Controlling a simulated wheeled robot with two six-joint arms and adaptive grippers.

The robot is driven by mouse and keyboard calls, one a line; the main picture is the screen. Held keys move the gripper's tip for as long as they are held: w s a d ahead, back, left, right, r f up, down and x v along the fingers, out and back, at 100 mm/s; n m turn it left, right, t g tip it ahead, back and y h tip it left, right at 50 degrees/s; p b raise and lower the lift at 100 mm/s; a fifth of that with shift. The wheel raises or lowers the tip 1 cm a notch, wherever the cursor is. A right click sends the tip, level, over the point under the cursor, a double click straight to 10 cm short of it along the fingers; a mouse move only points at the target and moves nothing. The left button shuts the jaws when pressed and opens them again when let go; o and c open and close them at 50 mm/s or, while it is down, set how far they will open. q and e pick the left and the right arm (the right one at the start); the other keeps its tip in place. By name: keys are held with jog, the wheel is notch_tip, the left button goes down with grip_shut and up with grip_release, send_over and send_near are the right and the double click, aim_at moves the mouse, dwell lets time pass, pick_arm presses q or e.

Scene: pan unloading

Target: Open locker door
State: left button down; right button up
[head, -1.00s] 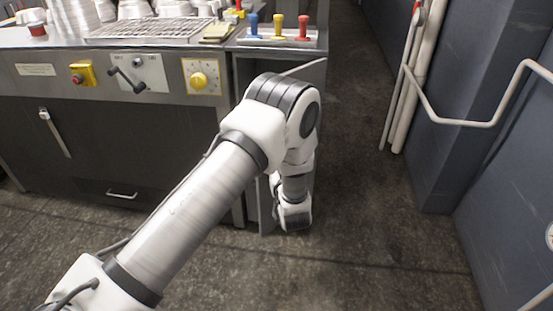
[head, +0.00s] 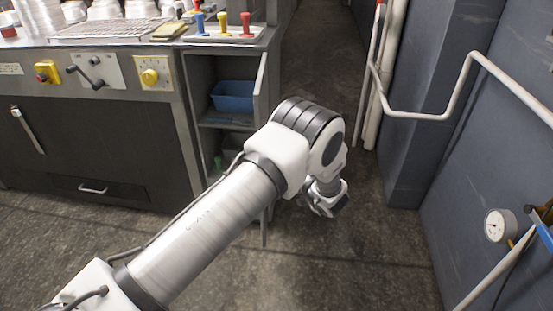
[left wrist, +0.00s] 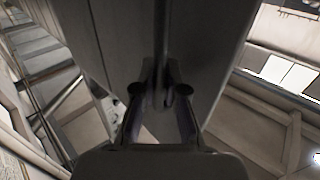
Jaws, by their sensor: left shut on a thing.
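The locker door (head: 262,88) is a grey panel at the right end of the steel counter. It stands open in the head view, seen nearly edge-on, with its middle hidden by my left arm. The locker (head: 222,65) shows its inside, with a blue bin (head: 233,98) on a shelf. In the left wrist view the grey door panel (left wrist: 110,40) fills the top middle. My left gripper (left wrist: 159,95) is shut on the upright door handle (left wrist: 160,50) there. In the head view my left wrist is right of the door, and its fingers are not clear. My right gripper is not in view.
The counter (head: 110,100) has a yellow knob (head: 149,76) and a crank. A tray with coloured-handled tools (head: 222,33) stands above the locker. A white pipe rail (head: 430,116) runs along the dark wall at right. The floor between is clear.

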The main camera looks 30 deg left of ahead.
pick_arm(q)
jog(key=shift+w+d, duration=0.15)
jog(key=shift+d, duration=0.1)
jog(key=c, duration=1.2)
grip_release()
jog(key=v, duration=0.7)
jog(key=shift+d, duration=0.2)
